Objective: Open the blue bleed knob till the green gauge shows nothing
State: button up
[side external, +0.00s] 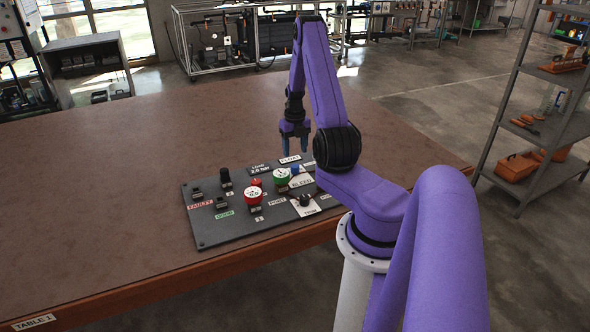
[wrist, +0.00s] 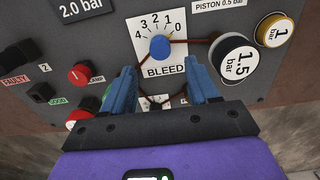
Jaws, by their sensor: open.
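The dark panel (side external: 222,236) lies on a brown table (side external: 110,190). A red knob (wrist: 80,73), a black-rimmed 1.5 bar gauge (wrist: 235,60) and a yellow-rimmed gauge (wrist: 275,30) stand up near the bleed knob. The table left of the panel is clear.

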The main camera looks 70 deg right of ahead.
aim_at(295, 166)
jog(key=shift+f, duration=3.85)
jog(key=shift+c, duration=0.3)
grip_shut()
